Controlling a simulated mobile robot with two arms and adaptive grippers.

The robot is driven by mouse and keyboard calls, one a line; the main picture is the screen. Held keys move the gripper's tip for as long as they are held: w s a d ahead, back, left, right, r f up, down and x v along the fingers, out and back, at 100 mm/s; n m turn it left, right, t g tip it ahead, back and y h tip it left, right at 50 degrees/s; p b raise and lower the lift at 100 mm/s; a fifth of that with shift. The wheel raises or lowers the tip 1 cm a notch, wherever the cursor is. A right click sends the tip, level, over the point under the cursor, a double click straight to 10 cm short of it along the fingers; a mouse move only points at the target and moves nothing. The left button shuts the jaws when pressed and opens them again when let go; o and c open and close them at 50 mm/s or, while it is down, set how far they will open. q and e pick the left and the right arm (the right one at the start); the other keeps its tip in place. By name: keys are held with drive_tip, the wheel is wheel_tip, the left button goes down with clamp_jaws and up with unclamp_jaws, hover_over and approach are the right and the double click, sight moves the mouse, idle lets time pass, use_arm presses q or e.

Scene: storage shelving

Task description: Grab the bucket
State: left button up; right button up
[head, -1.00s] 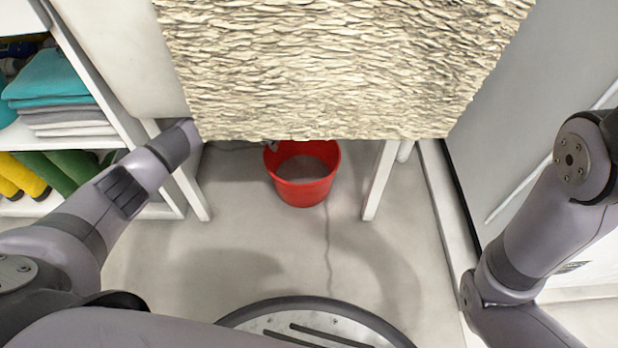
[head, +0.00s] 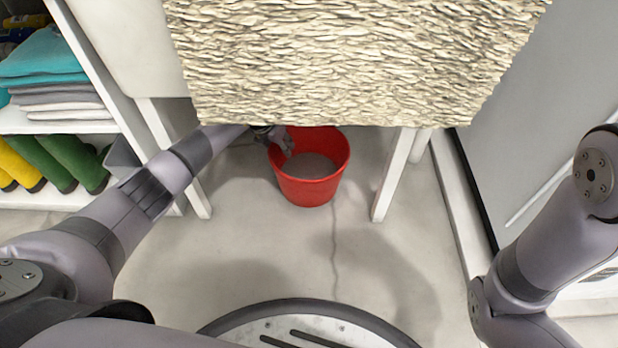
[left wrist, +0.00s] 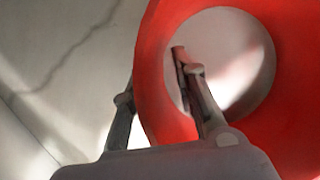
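The red bucket (head: 312,190) stands on the floor under the table, between its front legs. My left gripper (head: 282,143) is at the bucket's back-left rim, partly hidden under the tabletop edge. In the left wrist view the bucket (left wrist: 292,95) fills the right side. There my left gripper (left wrist: 158,75) has its fingers apart and straddling the bucket wall, one finger inside and the other outside, its tip hidden behind the red wall. A firm grip on the wall does not show. My right gripper is out of view; only the right arm shows.
The table's rough stone-like top (head: 350,60) overhangs the bucket. A white table leg (head: 393,175) stands to the bucket's right. White shelving (head: 95,127) with folded towels and boots is at the left. The floor in front of the bucket is clear.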

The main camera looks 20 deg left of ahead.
use_arm(q)
clamp_jaws()
idle(0.8)
